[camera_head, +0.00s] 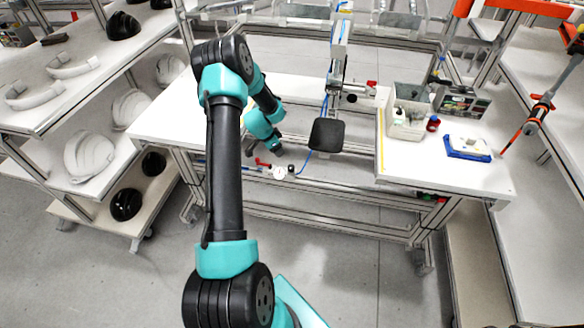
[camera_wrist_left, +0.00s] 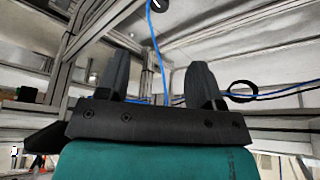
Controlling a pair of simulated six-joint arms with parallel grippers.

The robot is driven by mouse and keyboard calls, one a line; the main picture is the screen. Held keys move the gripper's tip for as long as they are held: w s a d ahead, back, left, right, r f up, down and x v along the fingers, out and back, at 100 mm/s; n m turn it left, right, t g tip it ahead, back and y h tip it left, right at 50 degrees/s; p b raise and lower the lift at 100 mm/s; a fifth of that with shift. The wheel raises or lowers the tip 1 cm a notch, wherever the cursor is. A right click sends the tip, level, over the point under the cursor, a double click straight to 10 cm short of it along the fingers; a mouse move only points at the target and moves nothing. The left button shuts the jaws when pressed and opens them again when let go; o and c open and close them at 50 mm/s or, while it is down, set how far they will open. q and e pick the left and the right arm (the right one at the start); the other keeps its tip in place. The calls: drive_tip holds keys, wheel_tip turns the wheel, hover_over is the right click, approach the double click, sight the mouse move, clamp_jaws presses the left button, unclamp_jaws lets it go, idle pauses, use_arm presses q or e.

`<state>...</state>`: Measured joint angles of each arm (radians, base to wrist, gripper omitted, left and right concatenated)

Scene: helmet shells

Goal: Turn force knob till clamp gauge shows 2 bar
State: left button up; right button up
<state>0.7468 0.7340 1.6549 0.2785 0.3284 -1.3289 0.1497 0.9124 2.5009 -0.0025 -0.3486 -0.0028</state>
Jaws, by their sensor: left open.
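The clamp gauge (camera_head: 279,172) is a small round white dial under the front edge of the workbench in the head view. Its reading is too small to tell. A small black knob (camera_head: 291,168) sits just right of it, and a red lever (camera_head: 262,162) sits to its left. My left gripper hangs just above and left of the gauge in the head view, its fingers hard to make out there. In the left wrist view my left gripper (camera_wrist_left: 162,60) is open, with nothing between its two dark fingers. My right gripper is not in view.
The white workbench (camera_head: 310,88) has a clamp stand with a black pad (camera_head: 326,135) jutting forward. A blue hose (camera_wrist_left: 160,40) runs behind the fingers. A shelf with white helmet shells (camera_head: 88,155) stands left. The floor in front is clear.

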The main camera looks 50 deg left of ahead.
sight(291, 167)
use_arm(q)
drive_tip(key=x, duration=1.7)
drive_tip(key=shift+f, duration=0.1)
drive_tip(key=shift+c, duration=0.2)
drive_tip(key=c, duration=0.9)
drive_tip(key=shift+d+n, duration=0.1)
drive_tip(key=shift+n, duration=0.2)
drive_tip(key=shift+s+n+y, duration=0.1)
drive_tip(key=shift+n+y, duration=0.5)
drive_tip(key=shift+n, duration=0.6)
drive_tip(key=o, duration=0.9)
